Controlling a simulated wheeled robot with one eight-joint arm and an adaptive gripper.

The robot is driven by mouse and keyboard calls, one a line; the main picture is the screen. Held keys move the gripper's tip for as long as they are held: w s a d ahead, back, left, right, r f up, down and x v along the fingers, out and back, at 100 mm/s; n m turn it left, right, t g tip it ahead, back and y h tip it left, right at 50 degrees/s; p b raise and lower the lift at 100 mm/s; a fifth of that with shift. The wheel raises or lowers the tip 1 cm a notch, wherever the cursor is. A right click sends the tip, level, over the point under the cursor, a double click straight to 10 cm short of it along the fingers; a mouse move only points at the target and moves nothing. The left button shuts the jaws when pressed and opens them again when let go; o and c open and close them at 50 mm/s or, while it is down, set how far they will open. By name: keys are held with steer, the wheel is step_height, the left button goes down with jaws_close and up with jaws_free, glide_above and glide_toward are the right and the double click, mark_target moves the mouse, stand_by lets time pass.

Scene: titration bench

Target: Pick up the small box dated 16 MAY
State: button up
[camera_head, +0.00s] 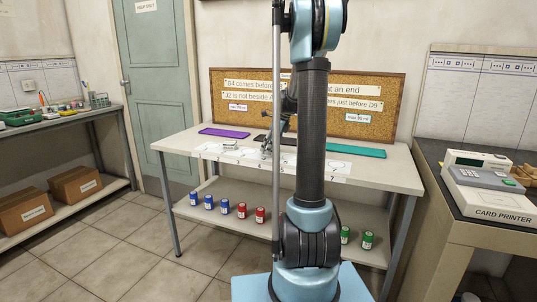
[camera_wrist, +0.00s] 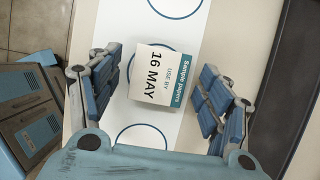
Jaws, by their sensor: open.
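The small box (camera_wrist: 158,85) is white with a teal band reading "Sample papers" and the text "USE BY 16 MAY". It lies slightly turned on a white strip with ringed spots, in the wrist view. My gripper (camera_wrist: 162,65) is open, with one finger on each side of the box and a visible gap at both sides. The height of the fingertips over the table is hard to tell. In the head view my gripper (camera_head: 268,149) is over the bench, partly behind my arm. A small whitish item (camera_head: 230,145) lies left of it; its writing is unreadable there.
The numbered white strip (camera_head: 210,153) runs along the white bench (camera_head: 390,175). Purple (camera_head: 224,132) and teal (camera_head: 356,150) mats lie behind it. A corkboard (camera_head: 390,90) with notes stands at the back. Blue, red and green jars fill the lower shelf. A card printer (camera_head: 485,188) is at right.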

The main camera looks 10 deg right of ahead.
steer(key=c, duration=1.1)
steer(key=shift+c, duration=0.2)
